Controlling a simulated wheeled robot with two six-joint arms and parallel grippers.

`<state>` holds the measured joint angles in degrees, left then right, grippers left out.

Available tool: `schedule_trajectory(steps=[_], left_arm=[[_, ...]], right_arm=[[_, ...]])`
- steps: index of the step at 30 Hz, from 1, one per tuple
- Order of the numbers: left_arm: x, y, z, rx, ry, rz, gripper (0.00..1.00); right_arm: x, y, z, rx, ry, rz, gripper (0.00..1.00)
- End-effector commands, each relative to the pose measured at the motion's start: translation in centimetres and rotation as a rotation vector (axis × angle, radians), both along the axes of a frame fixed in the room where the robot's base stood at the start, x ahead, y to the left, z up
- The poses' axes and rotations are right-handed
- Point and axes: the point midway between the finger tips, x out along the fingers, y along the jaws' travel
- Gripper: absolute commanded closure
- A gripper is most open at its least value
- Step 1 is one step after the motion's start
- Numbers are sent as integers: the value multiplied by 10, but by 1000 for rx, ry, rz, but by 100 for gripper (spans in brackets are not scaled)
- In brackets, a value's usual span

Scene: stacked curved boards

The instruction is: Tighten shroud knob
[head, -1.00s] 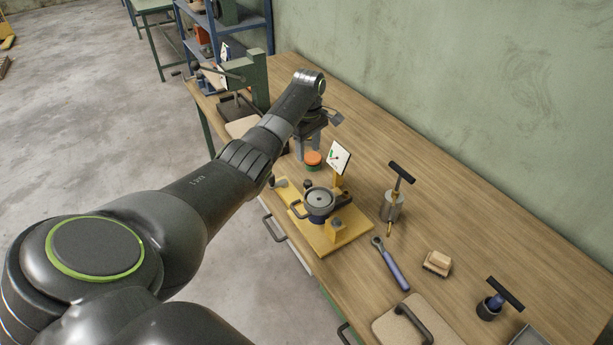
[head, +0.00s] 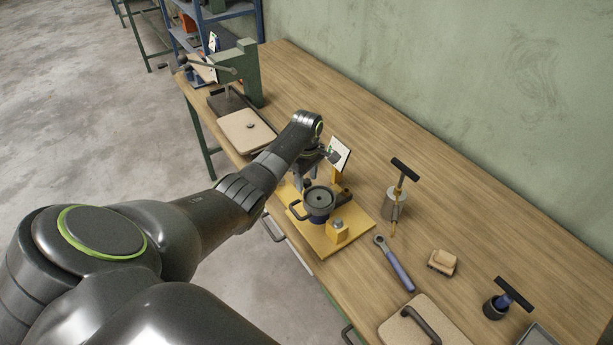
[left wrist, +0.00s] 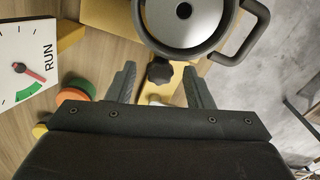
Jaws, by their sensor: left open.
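A black lobed knob (left wrist: 160,72) sits at the side of the grey round housing (left wrist: 185,20), which has a black loop handle (left wrist: 240,38). In the head view the housing (head: 320,198) stands on a yellow base plate (head: 322,242). My left gripper (left wrist: 160,82) is open, its two fingers on either side of the knob in the picture. I cannot tell whether they touch it. In the head view my left gripper (head: 306,180) is just behind the housing, and the knob cannot be made out there. My right gripper is out of view.
A RUN dial card (left wrist: 28,58) and an orange-and-green round piece (left wrist: 75,92) are close to the left finger. A green press (head: 248,72) stands at the far end.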

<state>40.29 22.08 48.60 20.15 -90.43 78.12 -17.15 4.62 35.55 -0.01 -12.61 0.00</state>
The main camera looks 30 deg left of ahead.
Motion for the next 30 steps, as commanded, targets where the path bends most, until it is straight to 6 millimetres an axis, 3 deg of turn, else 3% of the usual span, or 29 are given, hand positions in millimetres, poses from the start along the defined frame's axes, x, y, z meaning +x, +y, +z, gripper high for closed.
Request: schedule_trajectory(steps=[1, 11, 17, 30], left_arm=[[0, 0, 0, 0, 0, 0, 56], [0, 0, 0, 0, 0, 0, 98], [0, 0, 0, 0, 0, -56, 98], [1, 1, 0, 2, 0, -396, 98]], right_arm=[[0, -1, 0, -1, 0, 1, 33], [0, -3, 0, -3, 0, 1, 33], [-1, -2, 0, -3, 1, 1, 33], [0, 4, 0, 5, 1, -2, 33]])
